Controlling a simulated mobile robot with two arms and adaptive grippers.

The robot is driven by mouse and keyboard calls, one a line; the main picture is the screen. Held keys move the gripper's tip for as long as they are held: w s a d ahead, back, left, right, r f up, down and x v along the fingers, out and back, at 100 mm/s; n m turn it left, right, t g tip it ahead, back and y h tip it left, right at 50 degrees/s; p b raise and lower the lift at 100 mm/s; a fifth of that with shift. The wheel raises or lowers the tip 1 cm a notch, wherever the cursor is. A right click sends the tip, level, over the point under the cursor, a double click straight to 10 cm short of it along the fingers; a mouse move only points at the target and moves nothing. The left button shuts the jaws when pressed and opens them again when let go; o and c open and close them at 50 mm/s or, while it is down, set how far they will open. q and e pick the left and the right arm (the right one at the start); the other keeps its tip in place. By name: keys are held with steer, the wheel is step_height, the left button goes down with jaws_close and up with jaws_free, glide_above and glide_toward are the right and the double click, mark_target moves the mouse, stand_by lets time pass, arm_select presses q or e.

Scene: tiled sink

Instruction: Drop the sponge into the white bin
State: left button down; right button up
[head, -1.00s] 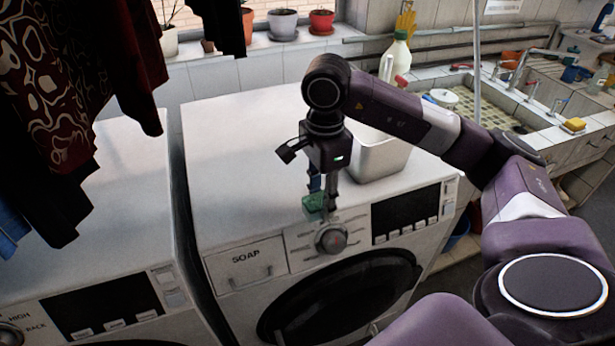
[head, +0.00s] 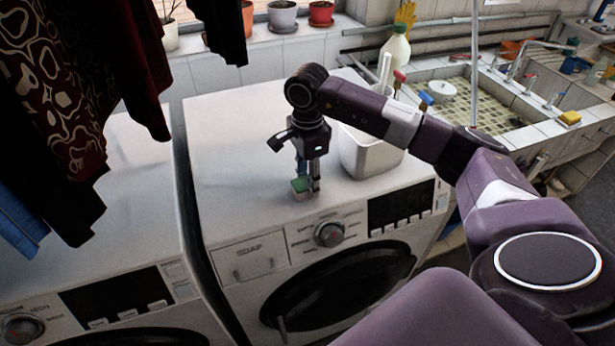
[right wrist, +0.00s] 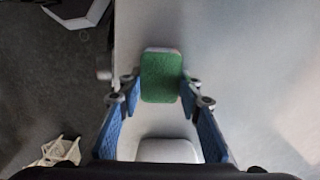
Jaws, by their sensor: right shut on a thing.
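A small green sponge (head: 301,184) with a pale underside is between the fingers of my right gripper (head: 308,188), over the front part of the washing machine's white top. I cannot tell whether the sponge touches that top. In the right wrist view the green sponge (right wrist: 160,77) sits between the blue fingertips of the gripper (right wrist: 160,90), which is shut on it. The white bin (head: 366,158) stands upright on the same machine, to the right of the sponge. My arm covers part of the bin's rim. My left gripper does not show.
The washing machine (head: 235,140) has clear room left of the sponge. Dark clothes (head: 75,90) hang at the left. A white bottle (head: 398,55) stands behind the bin. A yellow sponge (head: 570,118) lies on the tiled sink's edge.

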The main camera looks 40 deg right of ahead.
steer(key=o, duration=1)
steer(key=shift+f, duration=0.15)
